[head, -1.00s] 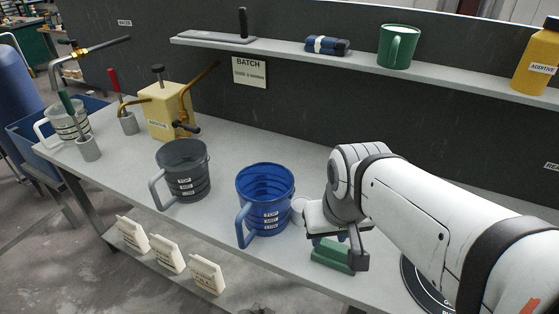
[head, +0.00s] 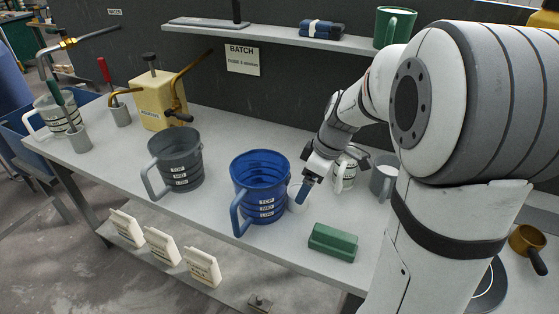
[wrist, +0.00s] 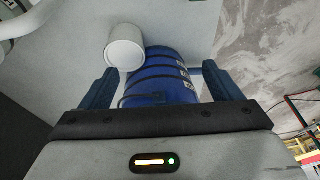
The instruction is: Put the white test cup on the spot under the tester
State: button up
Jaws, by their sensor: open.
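The small white cup (head: 298,197) stands on the grey bench, just right of the large blue jug (head: 262,180). My gripper (head: 304,191) is at the cup's right, with its blue fingers overlapping the cup in the head view. In the wrist view the jaws (wrist: 160,72) are open and empty. I cannot tell whether a finger touches the cup. I cannot make out the tester or its spot.
A green block (head: 333,241) lies near the bench's front edge. A labelled white container (head: 345,172) and a grey mug (head: 384,180) stand behind my arm. A dark grey jug (head: 176,160) is at left. A shelf (head: 270,35) runs along the back wall.

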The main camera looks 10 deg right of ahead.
aim_at(295, 197)
jog(key=w+f+n, duration=0.1)
jog(key=w+f, duration=0.1)
jog(key=w+d+f+n+y, duration=0.1)
jog(key=w+f, duration=0.1)
jog(key=w+f+n, duration=0.1)
jog(key=w+n, duration=0.1)
jog(key=shift+w+d+f+b, duration=0.15)
jog(key=shift+d+f+b, duration=0.2)
jog(key=shift+f, duration=0.05)
jog(key=shift+w+f, duration=0.15)
jog(key=shift+f, duration=0.15)
jog(key=x, duration=0.2)
jog(key=p+x, duration=0.1)
jog(key=x, duration=0.4)
jog(key=shift+a, duration=0.4)
jog(key=shift+c, duration=0.5)
jog(key=c, duration=1.2)
jog(key=shift+d+r, duration=0.1)
